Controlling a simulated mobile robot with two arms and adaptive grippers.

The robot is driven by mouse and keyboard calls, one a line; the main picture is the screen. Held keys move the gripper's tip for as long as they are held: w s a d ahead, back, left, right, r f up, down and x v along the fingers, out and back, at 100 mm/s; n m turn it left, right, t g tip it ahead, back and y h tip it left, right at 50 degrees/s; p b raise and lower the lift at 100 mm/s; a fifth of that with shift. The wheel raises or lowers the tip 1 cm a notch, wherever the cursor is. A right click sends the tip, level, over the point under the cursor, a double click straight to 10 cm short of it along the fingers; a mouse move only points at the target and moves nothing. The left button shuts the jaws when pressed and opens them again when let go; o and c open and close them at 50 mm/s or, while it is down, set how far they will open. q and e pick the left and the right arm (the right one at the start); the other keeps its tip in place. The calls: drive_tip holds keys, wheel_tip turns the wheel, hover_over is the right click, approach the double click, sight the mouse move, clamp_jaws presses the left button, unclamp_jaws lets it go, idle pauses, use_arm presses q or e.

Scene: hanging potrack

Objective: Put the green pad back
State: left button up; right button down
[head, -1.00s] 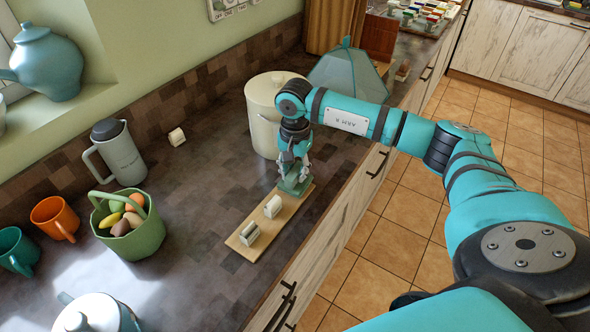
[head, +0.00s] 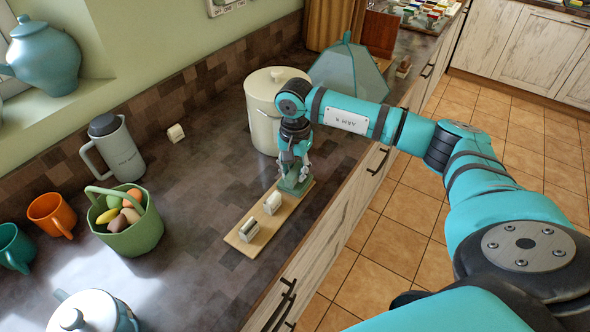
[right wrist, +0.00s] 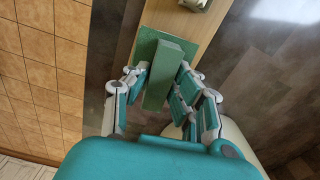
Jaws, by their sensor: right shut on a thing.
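The green pad (head: 292,187) is at the far end of the wooden board (head: 261,226), near the counter's front edge. In the right wrist view the pad (right wrist: 172,62) has a flat square base and a raised green bar. My right gripper (head: 294,170) points down over it. Its fingers (right wrist: 163,84) are on both sides of the bar and shut on it. The base appears to lie on or just over the board; I cannot tell if it bears its weight. Two pale blocks, one (head: 272,203) nearer the pad and one (head: 249,230) with a dark top, sit on the board. My left gripper is not in view.
A cream canister (head: 262,115) stands close behind my right gripper, with a teal glass-like cover (head: 347,75) beyond. A green fruit basket (head: 131,232), grey jug (head: 116,152), mugs and a teapot (head: 92,314) stand at left. A small pale block (head: 176,133) lies near the wall.

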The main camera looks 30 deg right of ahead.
drive_tip(key=shift+f, duration=0.2)
drive_tip(key=c, duration=1)
unclamp_jaws()
drive_tip(key=shift+c, duration=0.2)
wheel_tip(320, 180, up, 12)
